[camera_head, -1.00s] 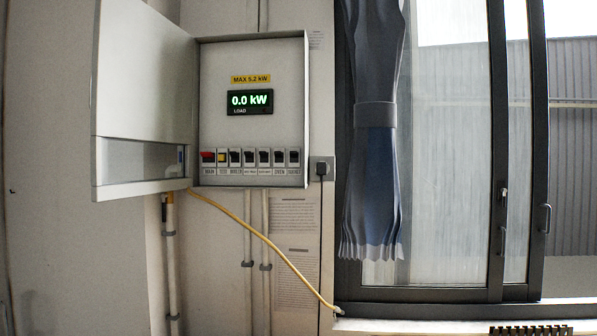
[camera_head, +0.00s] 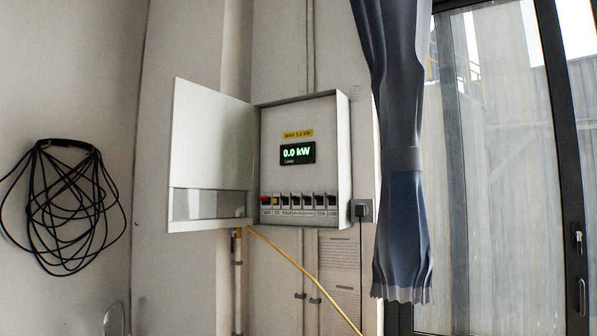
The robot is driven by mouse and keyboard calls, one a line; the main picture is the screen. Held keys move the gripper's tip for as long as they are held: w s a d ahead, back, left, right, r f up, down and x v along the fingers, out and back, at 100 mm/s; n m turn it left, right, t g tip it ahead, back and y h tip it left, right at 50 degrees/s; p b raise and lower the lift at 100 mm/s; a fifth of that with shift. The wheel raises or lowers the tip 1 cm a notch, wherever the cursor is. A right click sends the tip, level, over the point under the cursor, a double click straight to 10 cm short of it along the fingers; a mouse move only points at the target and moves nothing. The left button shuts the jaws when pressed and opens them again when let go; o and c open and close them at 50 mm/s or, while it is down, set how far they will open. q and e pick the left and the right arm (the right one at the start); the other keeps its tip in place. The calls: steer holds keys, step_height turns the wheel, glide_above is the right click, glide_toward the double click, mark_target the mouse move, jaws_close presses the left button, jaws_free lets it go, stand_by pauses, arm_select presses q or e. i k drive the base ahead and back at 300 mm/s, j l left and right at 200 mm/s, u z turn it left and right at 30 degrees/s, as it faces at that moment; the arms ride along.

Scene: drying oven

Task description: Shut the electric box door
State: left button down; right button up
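The electric box (camera_head: 344,150) is on the wall near the middle of the head view. Its white door (camera_head: 212,135) stands wide open, swung out to the left, with a clear window strip (camera_head: 207,204) along its lower part. Inside the box a display (camera_head: 298,153) reads 0.0 kW under a yellow MAX label. Below it is a row of several switches (camera_head: 298,201), with a red one and a yellow one at the left end. Neither of my grippers shows in the view.
A yellow cable (camera_head: 300,269) runs from below the box down to the right. A coiled black cable (camera_head: 65,205) hangs on the left wall. A plug socket (camera_head: 361,210), a tied blue curtain (camera_head: 402,215) and a window (camera_head: 500,170) are on the right.

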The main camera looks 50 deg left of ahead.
mark_target(211, 136)
steer(key=u, duration=0.4)
steer(key=l+u, duration=0.15)
steer(key=u, duration=0.6)
steer(key=l+u, duration=0.1)
steer(key=u, duration=0.3)
steer(key=i+j+z, duration=0.1)
steer(key=i+j, duration=0.15)
steer(key=j, duration=0.15)
steer(key=i+j+z, duration=0.1)
steer(key=j, duration=0.3)
steer(key=i+j+z, duration=0.1)
steer(key=i+j, duration=0.25)
